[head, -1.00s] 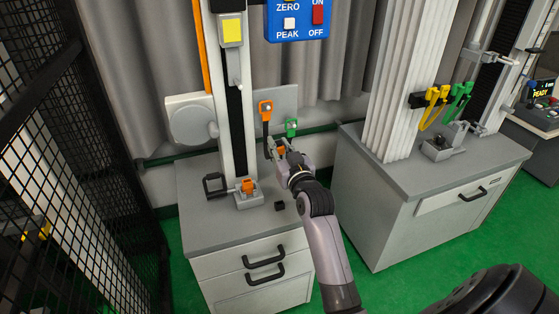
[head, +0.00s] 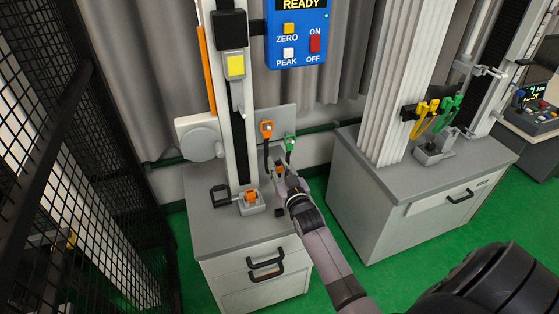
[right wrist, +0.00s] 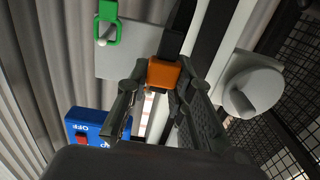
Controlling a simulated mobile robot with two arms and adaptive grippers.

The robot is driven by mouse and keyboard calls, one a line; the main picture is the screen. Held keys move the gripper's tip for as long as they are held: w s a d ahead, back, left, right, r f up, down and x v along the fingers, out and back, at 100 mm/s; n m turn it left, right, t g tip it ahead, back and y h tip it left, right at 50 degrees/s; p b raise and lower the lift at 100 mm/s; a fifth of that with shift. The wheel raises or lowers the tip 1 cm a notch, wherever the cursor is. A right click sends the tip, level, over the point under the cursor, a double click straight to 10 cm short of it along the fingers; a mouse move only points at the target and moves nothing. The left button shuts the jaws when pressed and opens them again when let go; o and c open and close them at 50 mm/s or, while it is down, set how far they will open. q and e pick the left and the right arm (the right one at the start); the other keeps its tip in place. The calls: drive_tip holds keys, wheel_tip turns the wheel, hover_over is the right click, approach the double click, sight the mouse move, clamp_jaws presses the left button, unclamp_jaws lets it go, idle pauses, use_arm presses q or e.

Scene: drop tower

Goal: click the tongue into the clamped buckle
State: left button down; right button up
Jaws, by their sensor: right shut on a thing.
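An orange buckle (head: 251,196) sits upright in a small grey clamp (head: 252,209) on the cabinet top, at the foot of the tower. My right gripper (head: 280,171) is to the right of the buckle and apart from it, below the hanging plate. In the right wrist view its two dark fingers are shut on an orange block (right wrist: 164,73), which looks like the tongue. The block also shows small in the head view (head: 280,168). A dark strap-like piece meets the block in the wrist view. The tongue's tip is hidden. My left gripper is not in view.
A grey plate (head: 277,118) carries an orange-topped hanger (head: 266,130) and a green one (head: 290,143), close to my right gripper. The tower column (head: 234,110) stands behind the clamp. A mesh fence (head: 50,150) is at left.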

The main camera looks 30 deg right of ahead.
sight(251, 196)
drive_tip(key=w+a+f+b, duration=0.2)
drive_tip(key=b, duration=0.1)
drive_tip(key=w+a+f+b, duration=0.2)
drive_tip(key=b, duration=0.1)
drive_tip(key=w+a+f+b, duration=0.1)
drive_tip(key=w+a+b, duration=0.2)
drive_tip(key=shift+w+f+b, duration=0.1)
drive_tip(key=shift+f+b, duration=2)
drive_tip(key=shift+f, duration=0.65)
drive_tip(key=shift+f, duration=0.2)
drive_tip(key=o, duration=0.8)
drive_tip(key=shift+o, duration=0.2)
